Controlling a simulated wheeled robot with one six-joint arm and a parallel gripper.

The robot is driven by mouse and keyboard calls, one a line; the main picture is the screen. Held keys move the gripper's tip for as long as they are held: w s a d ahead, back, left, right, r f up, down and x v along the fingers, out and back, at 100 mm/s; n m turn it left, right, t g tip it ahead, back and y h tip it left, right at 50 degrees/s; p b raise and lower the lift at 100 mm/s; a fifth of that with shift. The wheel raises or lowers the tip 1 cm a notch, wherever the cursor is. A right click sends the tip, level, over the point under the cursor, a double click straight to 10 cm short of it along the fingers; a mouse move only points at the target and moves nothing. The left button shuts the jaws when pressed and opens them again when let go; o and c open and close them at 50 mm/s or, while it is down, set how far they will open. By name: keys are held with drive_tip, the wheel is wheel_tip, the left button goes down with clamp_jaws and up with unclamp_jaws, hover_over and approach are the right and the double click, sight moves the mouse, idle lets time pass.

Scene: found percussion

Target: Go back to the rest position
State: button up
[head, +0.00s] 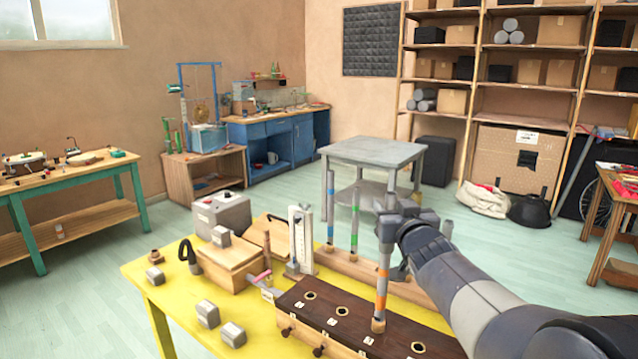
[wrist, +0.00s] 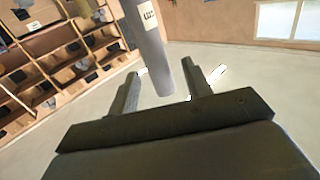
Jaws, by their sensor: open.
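My gripper (head: 392,205) is at the upper end of a grey tube with an orange band (head: 383,280). The tube stands upright in a hole of the dark-topped wooden box (head: 345,322). In the wrist view my gripper (wrist: 163,88) has its two fingers apart, and the end of a grey labelled tube (wrist: 150,45) shows between them. I cannot tell whether a finger touches it. A blue-banded tube (head: 330,205) and a green-banded tube (head: 354,225) stand in a wooden rack (head: 345,262) behind the box.
The yellow table (head: 180,308) also holds a grey box (head: 222,215), a wooden box (head: 230,262), an upright white gauge (head: 300,240) and several grey blocks (head: 207,313). A grey table (head: 375,152) stands behind. The floor (head: 95,280) at left is clear.

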drive_tip(key=w, duration=0.4)
drive_tip(key=shift+a+r+p, duration=0.15)
drive_tip(key=shift+a+p, duration=0.1)
drive_tip(key=shift+p, duration=0.05)
wheel_tip(320, 180, up, 8)
drive_tip(key=p, duration=0.6)
drive_tip(key=shift+p, duration=0.3)
drive_tip(key=shift+s, duration=0.15)
